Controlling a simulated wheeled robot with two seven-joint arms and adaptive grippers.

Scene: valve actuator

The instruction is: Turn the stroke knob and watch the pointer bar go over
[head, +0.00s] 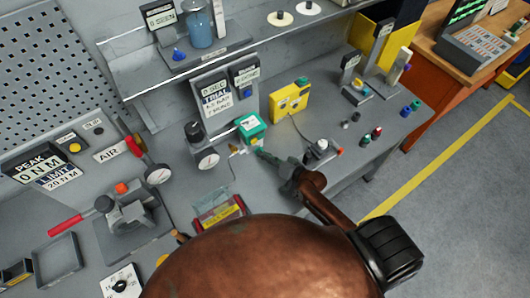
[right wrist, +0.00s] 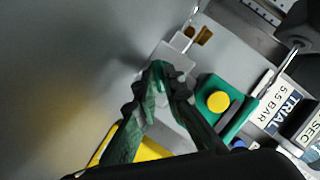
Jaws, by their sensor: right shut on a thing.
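My right gripper (head: 261,154) reaches in from the lower right beside the green box (head: 250,126). In the right wrist view its green fingers (right wrist: 160,72) close together over a pale grey block (right wrist: 177,61). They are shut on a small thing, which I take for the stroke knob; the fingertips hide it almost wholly. A thin bright rod and a brass piece (right wrist: 204,35) show just past the block. I cannot make out the pointer bar clearly. The green box with a yellow button (right wrist: 218,101) stands close by the fingers. My left gripper is not in view.
A yellow box (head: 289,101) stands behind the gripper. Part of the bench's front right is clear.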

